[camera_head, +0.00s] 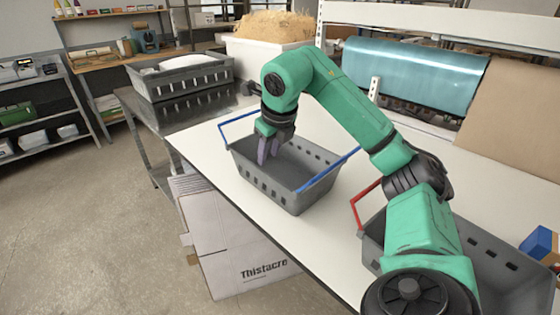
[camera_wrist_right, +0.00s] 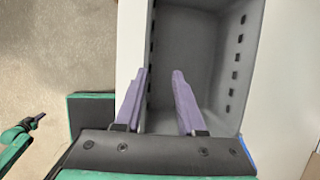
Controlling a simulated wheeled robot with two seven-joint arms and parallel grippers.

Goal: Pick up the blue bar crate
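The blue bar crate (camera_head: 265,187) is a grey basket with slotted walls and two blue bars, on the white table in the head view. Its grey inside (camera_wrist_right: 205,60) fills much of the right wrist view. My right gripper (camera_head: 268,152) points down at the crate's far-left part. In the right wrist view its two purple fingers (camera_wrist_right: 160,85) are apart, with nothing held. The crate's left wall runs up between them in that picture; I cannot tell the height. A green arm with a dark tip (camera_wrist_right: 38,121), probably my left, shows small; its fingers are unclear.
A similar grey crate with a red bar (camera_head: 365,205) stands at the right, partly behind my right arm. A grey crate (camera_head: 182,77) stands on the dark table at the back left. A cardboard box (camera_head: 215,235) is on the floor below the table edge. White table (camera_head: 340,225) shows between the near crates.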

